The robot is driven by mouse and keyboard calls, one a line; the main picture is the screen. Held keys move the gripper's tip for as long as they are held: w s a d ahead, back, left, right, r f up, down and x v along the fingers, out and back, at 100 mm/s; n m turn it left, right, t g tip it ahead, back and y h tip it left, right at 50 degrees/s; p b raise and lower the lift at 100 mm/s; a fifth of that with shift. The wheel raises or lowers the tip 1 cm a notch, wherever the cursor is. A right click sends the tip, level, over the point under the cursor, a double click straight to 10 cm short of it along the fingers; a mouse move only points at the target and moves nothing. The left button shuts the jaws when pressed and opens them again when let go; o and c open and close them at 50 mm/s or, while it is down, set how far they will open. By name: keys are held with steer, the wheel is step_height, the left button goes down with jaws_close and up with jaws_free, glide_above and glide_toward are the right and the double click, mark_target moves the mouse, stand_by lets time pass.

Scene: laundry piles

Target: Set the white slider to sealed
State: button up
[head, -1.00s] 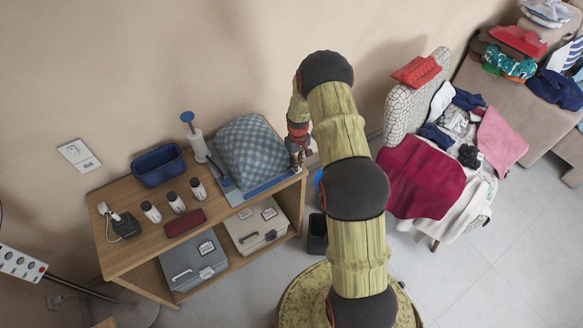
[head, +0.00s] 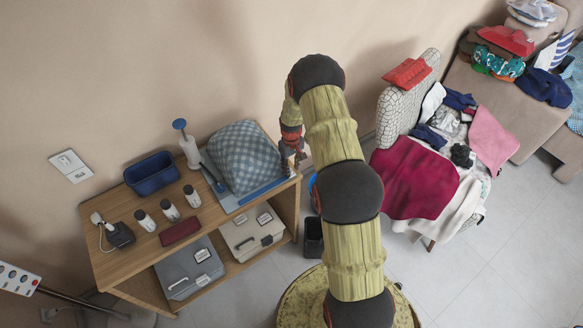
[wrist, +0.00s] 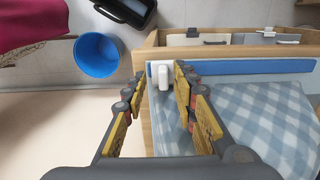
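The white slider (wrist: 163,77) sits at the left end of the blue seal strip (wrist: 245,68) in the wrist view. The strip runs along the edge of a clear bag holding blue checkered cloth (wrist: 245,115); in the head view the bag (head: 243,160) lies at the right end of the wooden bench. My gripper (wrist: 159,74) is open, its fingers on either side of the slider; contact cannot be told. In the head view my gripper (head: 292,152) is over the bag's right edge, and my arm and gripper hide the slider there.
A blue bucket (wrist: 97,55) is on the floor. A laundry-covered chair (head: 425,180) stands right.

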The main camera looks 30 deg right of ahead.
mark_target(292, 170)
step_height(292, 170, up, 12)
stand_by(0.4)
stand_by(0.4)
steer(key=s+a+f+m+g, duration=0.1)
steer(key=s+a+m, duration=0.1)
steer(key=s, duration=0.3)
steer(key=s+a+r+n+t+b, duration=0.2)
steer(key=s+a+r+t+b, duration=0.4)
steer(key=s+a+r+b, duration=0.6)
steer(key=shift+s+a+r+t, duration=0.3)
steer(key=shift+s+a+r, duration=4.65)
steer(key=shift+s+r, duration=1.4)
